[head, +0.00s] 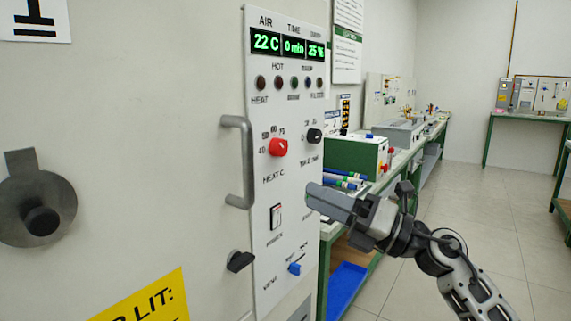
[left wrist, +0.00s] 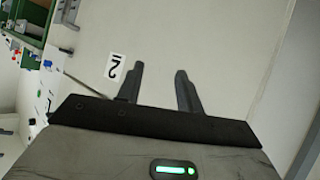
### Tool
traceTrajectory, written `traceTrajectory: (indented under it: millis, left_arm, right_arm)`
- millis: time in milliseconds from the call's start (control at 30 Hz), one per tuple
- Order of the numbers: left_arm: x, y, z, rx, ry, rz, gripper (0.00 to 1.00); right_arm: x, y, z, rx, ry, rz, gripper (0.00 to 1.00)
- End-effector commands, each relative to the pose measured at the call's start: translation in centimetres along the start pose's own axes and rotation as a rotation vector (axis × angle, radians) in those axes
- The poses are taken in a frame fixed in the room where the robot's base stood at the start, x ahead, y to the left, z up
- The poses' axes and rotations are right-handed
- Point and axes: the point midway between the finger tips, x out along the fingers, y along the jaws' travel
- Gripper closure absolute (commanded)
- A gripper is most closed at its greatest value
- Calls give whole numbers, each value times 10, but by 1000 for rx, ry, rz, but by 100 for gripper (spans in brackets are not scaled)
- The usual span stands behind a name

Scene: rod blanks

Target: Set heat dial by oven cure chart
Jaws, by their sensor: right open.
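The oven's control panel (head: 262,100) stands upright in the head view, its display (head: 290,46) reading 22 C, 0 min and 25 %. The red heat dial (head: 278,147) sits mid-panel, with several small numbers around its upper side; its exact setting is too small to read. A black time dial (head: 314,135) is to its right. My right gripper (head: 315,200) is open and empty, below and right of the heat dial, apart from it. My left gripper (left wrist: 160,69) shows only in the left wrist view, fingers apart with nothing between them, before a pale surface with a "2" label (left wrist: 115,66).
A door handle (head: 238,160) stands out left of the panel. A power switch (head: 276,217), blue vent knob (head: 294,269) and black latch (head: 240,261) are lower. A sheet with a green heading (head: 347,57), unreadable here, hangs behind. Benches (head: 405,150) run along the right; the floor is clear.

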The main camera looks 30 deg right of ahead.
Motion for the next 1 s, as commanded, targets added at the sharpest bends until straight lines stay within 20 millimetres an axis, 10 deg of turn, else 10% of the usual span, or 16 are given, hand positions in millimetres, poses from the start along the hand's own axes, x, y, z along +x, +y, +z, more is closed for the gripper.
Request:
traceTrajectory:
  millis: [133, 367, 1000]
  left_arm:
    - [2, 1, 9, -7, 5, 5, 64]
    - [-1, 2, 6, -11, 14, 9, 64]
    - [-11, 4, -7, -29, -26, 4, 64]
  right_arm:
    - [-19, 9, 55, -534, 142, -163, 45]
    - [-36, 10, 95, -774, 196, -327, 45]
    - [79, -33, 90, -768, 193, -326, 45]
